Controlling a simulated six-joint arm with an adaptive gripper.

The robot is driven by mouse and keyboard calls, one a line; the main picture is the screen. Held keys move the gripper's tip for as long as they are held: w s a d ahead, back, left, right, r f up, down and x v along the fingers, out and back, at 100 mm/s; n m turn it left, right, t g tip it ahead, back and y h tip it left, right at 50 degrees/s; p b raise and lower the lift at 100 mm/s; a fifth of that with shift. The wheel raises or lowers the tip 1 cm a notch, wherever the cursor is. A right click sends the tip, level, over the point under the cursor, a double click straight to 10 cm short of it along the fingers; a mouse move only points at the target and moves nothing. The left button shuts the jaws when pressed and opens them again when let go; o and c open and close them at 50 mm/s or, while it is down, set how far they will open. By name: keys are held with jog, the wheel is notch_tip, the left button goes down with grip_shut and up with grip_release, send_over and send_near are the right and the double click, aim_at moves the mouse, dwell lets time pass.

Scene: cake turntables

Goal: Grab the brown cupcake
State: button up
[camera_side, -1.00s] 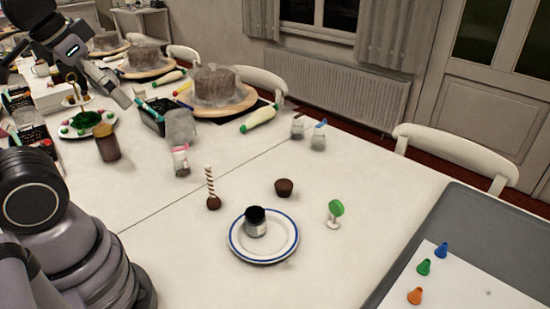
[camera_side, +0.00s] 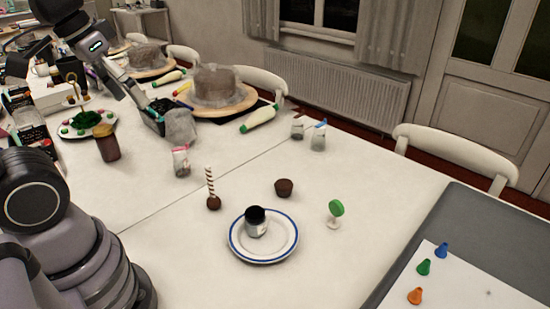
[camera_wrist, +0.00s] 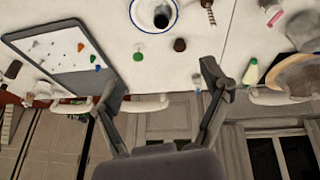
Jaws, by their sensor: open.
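The brown cupcake (camera_side: 284,187) stands on the white table, behind the plate and between the striped stick and the green-topped piece. In the wrist view the brown cupcake (camera_wrist: 180,44) is a small dark round shape near the top middle, beyond the fingers. My gripper (camera_side: 138,100) is at the upper left of the side view, above the far part of the table by the dark box, well apart from the cupcake. In the wrist view my gripper (camera_wrist: 160,95) has its two fingers spread wide with nothing between them.
A blue-rimmed plate (camera_side: 238,250) holds a dark-lidded jar (camera_side: 256,222). A striped stick with a brown base (camera_side: 213,201) and a green-topped piece (camera_side: 336,210) stand near the cupcake. A grey tray (camera_side: 465,215) is at right. Cakes on turntables (camera_side: 218,90) stand behind.

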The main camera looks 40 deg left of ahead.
aim_at(290, 187)
jog(key=w+d+f+n+g+h, duration=0.1)
jog(key=w+f+n+h, duration=0.45)
jog(key=w, duration=0.45)
jog(key=w+d+f+n+g+h, duration=0.1)
jog(key=w+f+n+h, duration=0.3)
jog(key=w+f+n, duration=0.45)
jog(key=w+a+f+n+t, duration=0.2)
jog(key=w+a+f+n, duration=0.1)
jog(key=f, duration=0.4)
jog(key=w+a+f+n+t, duration=0.2)
jog(key=w+a+f+n, duration=0.1)
jog(key=f, duration=0.3)
jog(key=w+a+f+n+t, duration=0.3)
jog(key=a+f+n, duration=0.1)
jog(key=f, duration=0.3)
jog(key=shift+w+a+f+n+y, duration=0.25)
jog(key=shift+a+f+n+y, duration=0.1)
jog(key=shift+n, duration=0.45)
jog(key=x, duration=0.7)
jog(key=shift+w+f, duration=0.3)
jog(key=shift+f, duration=0.1)
jog(key=shift+r+x, duration=0.2)
jog(key=shift+x, duration=2.9)
jog(key=shift+w, duration=0.15)
jog(key=c, duration=1.1)
